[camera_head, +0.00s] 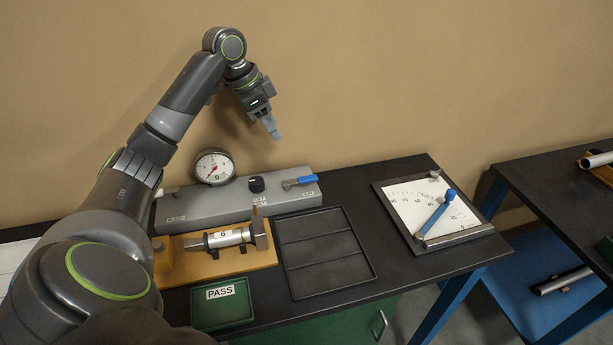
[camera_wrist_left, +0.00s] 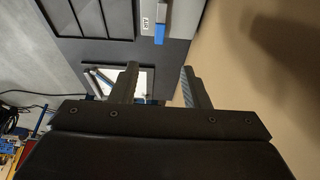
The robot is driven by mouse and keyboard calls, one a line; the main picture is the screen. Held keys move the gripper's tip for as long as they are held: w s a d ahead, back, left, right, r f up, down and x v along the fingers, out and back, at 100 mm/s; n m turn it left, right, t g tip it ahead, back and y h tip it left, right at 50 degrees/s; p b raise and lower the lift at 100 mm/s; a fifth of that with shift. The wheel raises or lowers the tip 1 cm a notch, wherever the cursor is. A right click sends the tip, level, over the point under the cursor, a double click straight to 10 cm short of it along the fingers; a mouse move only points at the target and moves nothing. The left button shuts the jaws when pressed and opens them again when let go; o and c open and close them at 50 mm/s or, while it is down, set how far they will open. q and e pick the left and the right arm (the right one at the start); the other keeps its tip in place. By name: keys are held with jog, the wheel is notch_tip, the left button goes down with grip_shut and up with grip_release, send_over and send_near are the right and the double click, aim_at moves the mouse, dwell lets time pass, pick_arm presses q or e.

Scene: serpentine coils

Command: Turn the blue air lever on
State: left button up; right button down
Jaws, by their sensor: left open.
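The blue air lever (camera_head: 301,181) sits at the right end of the long grey panel on the bench and lies roughly along the panel, pointing right. In the left wrist view its blue handle (camera_wrist_left: 159,34) shows near the top, beside a small label. My left gripper (camera_head: 272,128) hangs in the air above and behind the panel, up and left of the lever, apart from it. In the left wrist view its two fingers (camera_wrist_left: 160,88) are spread with nothing between them. My right gripper is in neither view.
A round gauge (camera_head: 214,167) and a black knob (camera_head: 256,184) are on the panel left of the lever. In front are a wooden fixture (camera_head: 216,262) with a metal cylinder, a black divided tray (camera_head: 325,252) and a green PASS tray (camera_head: 221,304). A dial board (camera_head: 432,213) lies right.

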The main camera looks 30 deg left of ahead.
pick_arm(q)
jog(key=p, duration=0.4)
send_near(304, 178)
jog(key=x, duration=0.6)
jog(key=shift+d+f, duration=0.1)
jog(key=shift+f, duration=0.25)
jog(key=shift+w+f, duration=0.2)
jog(key=shift+f, duration=0.25)
grip_shut()
